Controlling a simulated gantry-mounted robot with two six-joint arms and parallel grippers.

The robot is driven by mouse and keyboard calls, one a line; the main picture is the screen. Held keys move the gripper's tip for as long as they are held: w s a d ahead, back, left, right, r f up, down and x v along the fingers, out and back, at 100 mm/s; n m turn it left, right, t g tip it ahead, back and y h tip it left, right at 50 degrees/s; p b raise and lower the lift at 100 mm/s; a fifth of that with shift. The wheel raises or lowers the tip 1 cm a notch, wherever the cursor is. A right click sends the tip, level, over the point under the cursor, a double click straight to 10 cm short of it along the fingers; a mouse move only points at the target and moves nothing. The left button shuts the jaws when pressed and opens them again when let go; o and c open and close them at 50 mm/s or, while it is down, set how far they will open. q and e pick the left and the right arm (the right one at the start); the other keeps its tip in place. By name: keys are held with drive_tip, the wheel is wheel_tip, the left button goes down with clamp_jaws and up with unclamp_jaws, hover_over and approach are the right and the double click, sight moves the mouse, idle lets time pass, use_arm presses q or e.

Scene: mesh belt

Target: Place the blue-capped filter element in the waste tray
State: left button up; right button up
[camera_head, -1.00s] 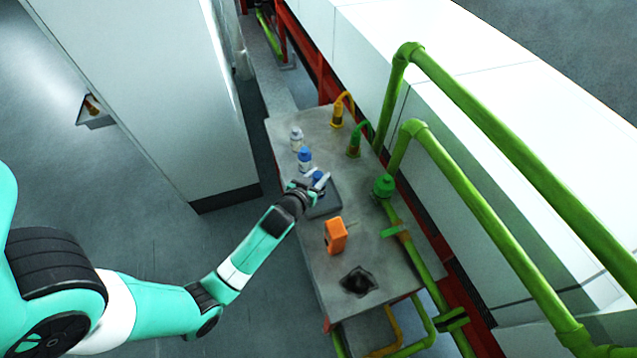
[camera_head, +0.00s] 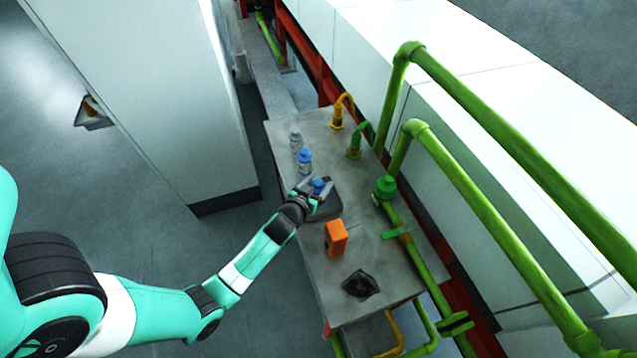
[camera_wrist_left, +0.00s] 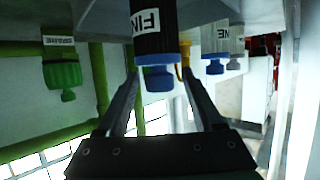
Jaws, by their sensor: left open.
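A dark filter element with a blue cap and a "FINE" label stands at the dark tray on the bench; its cap (camera_head: 318,186) shows at my left gripper. In the left wrist view, which looks inverted, this element (camera_wrist_left: 155,40) lies between and ahead of the fingers. My left gripper (camera_head: 321,189) is open, its fingers on either side of the cap; it also shows in the left wrist view (camera_wrist_left: 160,80). I cannot tell whether they touch it. The dark tray (camera_head: 327,209) is partly hidden by the gripper. I cannot tell which tray is the waste tray.
A blue-capped bottle (camera_head: 305,162) and a grey-white bottle (camera_head: 296,141) stand behind the gripper. An orange box (camera_head: 336,238) and a black crumpled item (camera_head: 360,284) lie nearer. Green pipes (camera_head: 410,245) run along the bench's right side.

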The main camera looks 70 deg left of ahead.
use_arm(q)
drive_tip(key=shift+r, duration=0.3)
drive_tip(key=p+v, duration=0.2)
drive_tip(key=v, duration=1)
drive_tip(key=shift+f, duration=0.1)
